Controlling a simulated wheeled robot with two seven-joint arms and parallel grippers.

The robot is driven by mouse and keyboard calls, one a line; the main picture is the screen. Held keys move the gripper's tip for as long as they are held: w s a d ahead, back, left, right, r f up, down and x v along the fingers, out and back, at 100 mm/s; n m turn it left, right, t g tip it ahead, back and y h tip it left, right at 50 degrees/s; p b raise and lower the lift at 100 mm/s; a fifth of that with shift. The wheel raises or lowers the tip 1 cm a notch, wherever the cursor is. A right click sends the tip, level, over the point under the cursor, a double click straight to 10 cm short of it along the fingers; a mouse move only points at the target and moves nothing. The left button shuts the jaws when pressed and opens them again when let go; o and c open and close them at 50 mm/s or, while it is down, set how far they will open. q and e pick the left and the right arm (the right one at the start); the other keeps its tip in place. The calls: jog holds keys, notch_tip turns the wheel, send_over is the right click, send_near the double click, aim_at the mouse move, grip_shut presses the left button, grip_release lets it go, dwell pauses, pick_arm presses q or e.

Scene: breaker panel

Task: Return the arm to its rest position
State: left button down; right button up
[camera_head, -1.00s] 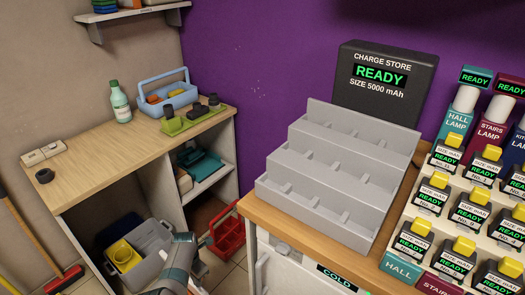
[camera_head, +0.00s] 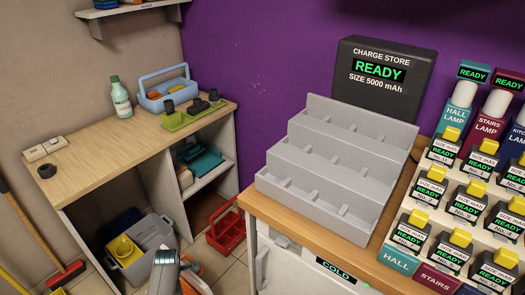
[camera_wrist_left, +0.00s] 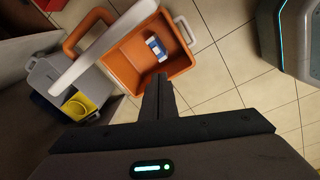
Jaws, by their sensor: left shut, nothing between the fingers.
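My left arm (camera_head: 165,272) shows only as a piece at the bottom edge of the head view. Its gripper is outside that view. In the left wrist view my left gripper (camera_wrist_left: 159,88) is shut and empty, with its fingers together. It hangs above the floor, with an orange bin (camera_wrist_left: 128,62) beyond the fingertips. My right gripper is in neither view. The grey stepped rack (camera_head: 325,175) stands empty on the wooden counter, in front of the black charge store sign (camera_head: 384,80), which reads READY.
Rows of black modules with yellow tops (camera_head: 430,190) stand at the right. A wooden bench (camera_head: 95,180) is at the left. A grey crate holding a yellow container (camera_head: 124,250) and a red carrier (camera_head: 226,232) stand on the floor. Tiled floor (camera_wrist_left: 225,75) is clear beside the orange bin.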

pick_arm(q)
jog(key=s+a+r+m+t, duration=0.1)
jog(key=s+r+m, duration=0.2)
jog(key=s+m, duration=0.3)
jog(key=s+r+m, duration=0.3)
jog(key=s+m, duration=0.2)
jog(key=s, duration=0.2)
jog(key=s+d+r+m+t+h, duration=0.1)
jog(key=s+d+r+m, duration=0.4)
jog(key=s+r+m, duration=0.4)
jog(key=s+d+r+m+t, duration=0.1)
jog(key=s+d+r+m, duration=0.5)
jog(key=s, duration=0.4)
jog(key=w+d+f+t+h, duration=0.1)
jog(key=w+f, duration=0.2)
jog(key=f, duration=0.8)
jog(key=w+d+f, duration=0.1)
jog(key=w+f, duration=0.1)
jog(key=f, duration=0.9)
jog(key=s+f, duration=0.3)
jog(key=f, duration=0.4)
jog(key=s+d+f+t, duration=0.1)
jog(key=s+f, duration=0.2)
jog(key=f, duration=0.5)
jog(key=shift+f+h, duration=0.2)
jog(key=shift+h, duration=0.2)
jog(key=shift+s+n, duration=0.1)
jog(key=shift+n, duration=0.2)
